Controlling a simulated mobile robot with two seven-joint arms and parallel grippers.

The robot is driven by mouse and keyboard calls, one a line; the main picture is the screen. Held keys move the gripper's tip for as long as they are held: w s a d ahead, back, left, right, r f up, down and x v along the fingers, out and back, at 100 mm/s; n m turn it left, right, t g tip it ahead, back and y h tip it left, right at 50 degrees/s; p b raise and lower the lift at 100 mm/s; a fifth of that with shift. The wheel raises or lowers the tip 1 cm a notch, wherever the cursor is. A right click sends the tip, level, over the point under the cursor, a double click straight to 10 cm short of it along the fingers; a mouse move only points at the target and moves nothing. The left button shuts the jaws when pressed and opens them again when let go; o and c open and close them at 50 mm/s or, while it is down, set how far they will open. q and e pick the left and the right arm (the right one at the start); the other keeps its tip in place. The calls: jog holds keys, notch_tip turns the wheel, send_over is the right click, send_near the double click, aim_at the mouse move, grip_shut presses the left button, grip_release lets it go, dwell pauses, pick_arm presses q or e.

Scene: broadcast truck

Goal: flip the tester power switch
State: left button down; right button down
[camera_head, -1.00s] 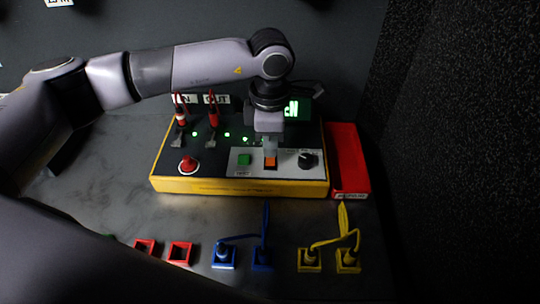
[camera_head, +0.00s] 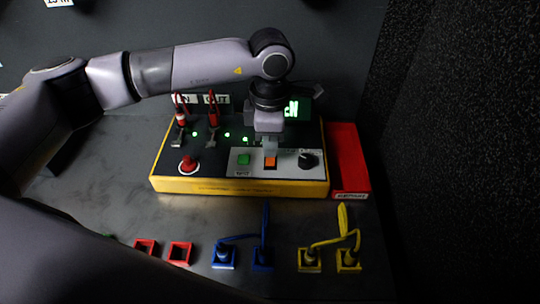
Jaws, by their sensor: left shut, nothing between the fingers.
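The tester (camera_head: 215,186) is a yellow-edged box with a dark top, standing on the grey table. An orange rocker switch (camera_head: 270,161) sits on its light front panel, between a green button (camera_head: 244,159) and a black knob (camera_head: 307,160). My left gripper (camera_head: 269,150) points down right at the orange switch, shut and empty. Its tips cover the switch's far edge; I cannot tell whether they touch it. A green-lit display (camera_head: 291,108) is partly hidden behind the gripper. My right gripper is not in view.
A red tray (camera_head: 347,160) stands right of the tester. Red, blue (camera_head: 223,259) and yellow (camera_head: 309,261) sockets line the table front. A dark wall closes the right side.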

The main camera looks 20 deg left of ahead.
aim_at(270, 162)
pick_arm(q)
jog(key=shift+f+b, duration=1.25)
jog(key=shift+f, duration=0.15)
dwell(0.8)
jog(key=shift+r+p, duration=1.8)
jog(key=shift+r, duration=1.75)
